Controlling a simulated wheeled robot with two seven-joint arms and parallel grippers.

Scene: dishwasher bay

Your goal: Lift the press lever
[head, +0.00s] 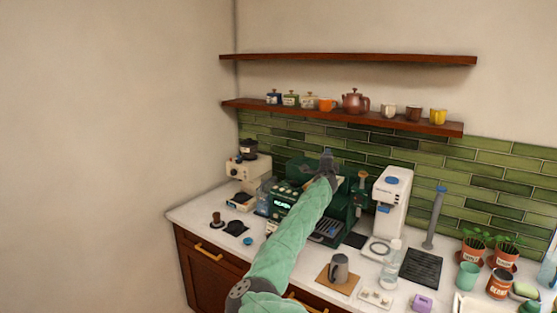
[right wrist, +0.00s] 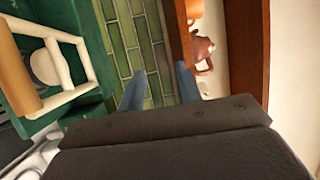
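The green coffee machine (head: 358,200) stands on the counter against the tiled wall. In the right wrist view, a cream U-shaped frame with a wooden grip (right wrist: 40,106) lies against the green machine body (right wrist: 15,75) at the left; it looks like the press lever. In the head view my right arm and gripper largely hide that part. My right gripper (head: 327,158) is above the machine. In the wrist view its blue fingers (right wrist: 161,88) are apart with nothing between them, and the wooden grip is to their left, not touched. My left gripper is not in view.
Above are two wooden shelves; the lower one (head: 350,117) holds cups and a brown teapot (head: 355,101). A cream grinder (head: 247,172) stands left of the machine and a white machine (head: 392,200) right.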

